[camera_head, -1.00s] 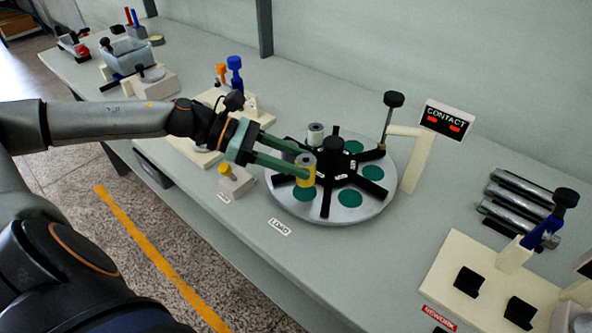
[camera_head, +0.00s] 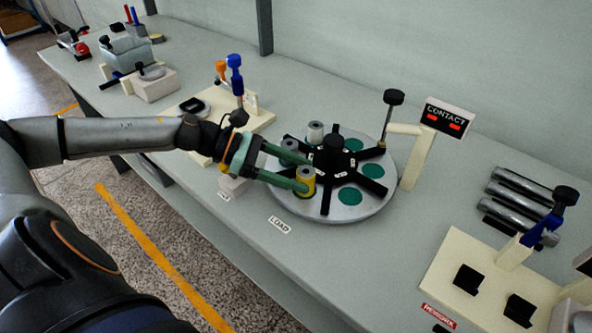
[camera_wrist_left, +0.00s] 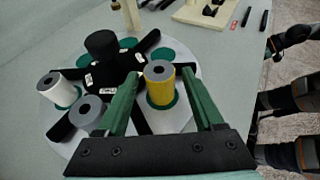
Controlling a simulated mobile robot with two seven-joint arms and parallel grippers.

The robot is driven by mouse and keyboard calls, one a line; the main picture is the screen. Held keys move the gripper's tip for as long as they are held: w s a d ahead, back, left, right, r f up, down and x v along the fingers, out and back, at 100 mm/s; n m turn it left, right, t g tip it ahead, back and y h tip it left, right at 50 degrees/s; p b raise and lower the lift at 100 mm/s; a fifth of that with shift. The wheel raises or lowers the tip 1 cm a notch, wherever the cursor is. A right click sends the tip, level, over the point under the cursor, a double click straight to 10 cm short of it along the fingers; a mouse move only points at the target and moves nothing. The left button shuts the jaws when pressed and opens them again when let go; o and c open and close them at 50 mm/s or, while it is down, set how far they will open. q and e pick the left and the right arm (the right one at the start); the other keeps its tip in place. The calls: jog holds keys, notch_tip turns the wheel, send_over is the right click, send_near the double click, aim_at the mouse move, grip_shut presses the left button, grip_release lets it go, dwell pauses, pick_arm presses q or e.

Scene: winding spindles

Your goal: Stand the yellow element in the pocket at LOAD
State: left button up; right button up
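The yellow element (camera_head: 305,182), a yellow cylinder with a grey top and a hole, stands upright on the green pocket of the round plate (camera_head: 345,212) closest to the LOAD label (camera_head: 279,224). In the left wrist view the yellow element (camera_wrist_left: 160,86) stands between the two green fingers of my left gripper (camera_wrist_left: 160,75), with a gap on each side. In the head view my left gripper (camera_head: 296,170) is open around it, low over the plate.
A grey element (camera_head: 289,152) and a white one (camera_head: 316,132) stand in neighbouring pockets, the grey one close to a finger. A black hub (camera_head: 332,155) with arms divides the plate. The CONTACT display (camera_head: 444,121) stands behind right. Other visible green pockets are empty.

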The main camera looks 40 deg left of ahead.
pick_arm(q)
jog(key=shift+o, duration=0.3)
jog(key=shift+a+r, duration=0.1)
jog(key=shift+r, duration=0.1)
jog(key=shift+s+a, duration=0.2)
jog(key=shift+a, duration=0.15)
jog(key=v, duration=1.1)
jog(key=shift+r, duration=0.15)
jog(key=shift+s+a, duration=0.1)
jog(key=shift+s, duration=0.05)
dwell(0.8)
